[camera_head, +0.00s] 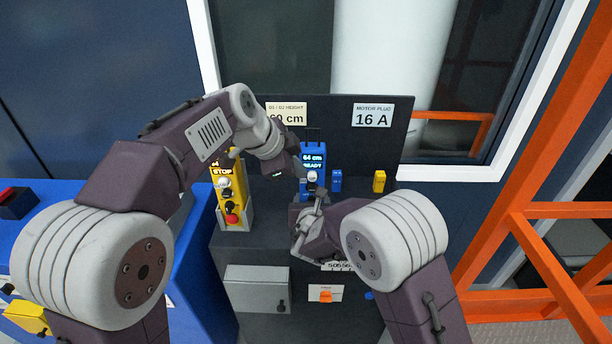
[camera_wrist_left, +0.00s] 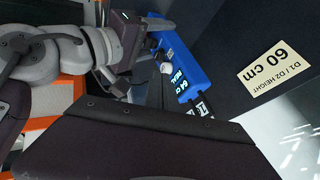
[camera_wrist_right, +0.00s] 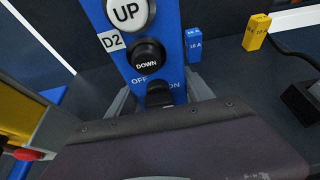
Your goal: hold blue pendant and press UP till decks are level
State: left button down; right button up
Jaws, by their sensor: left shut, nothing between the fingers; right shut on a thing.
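In the right wrist view the blue pendant (camera_wrist_right: 173,30) shows a white UP button (camera_wrist_right: 128,12), a black DOWN button (camera_wrist_right: 147,55) and an OFF/ON switch (camera_wrist_right: 160,94). My right gripper (camera_head: 309,197) is shut on the pendant's lower part. My left gripper (camera_head: 297,168) is shut and empty, just left of the pendant near the white button. The left wrist view shows the display and white button (camera_wrist_left: 166,67); the left fingertips are hidden there, so contact cannot be told.
A yellow pendant (camera_head: 229,190) with a STOP label stands in a grey holder to the left. A sign (camera_head: 286,113) reads D1/D2 HEIGHT 60 cm; another (camera_head: 373,115) reads MOTOR PLUG 16 A. Small blue (camera_head: 336,181) and yellow (camera_head: 379,181) plugs stand to the right.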

jog(key=shift+f, duration=0.15)
pick_arm(q)
jog(key=v, duration=0.4)
jog(key=shift+s, duration=0.1)
dwell(1.6)
pick_arm(e)
jog(key=o, duration=1.2)
jog(key=shift+w, duration=0.1)
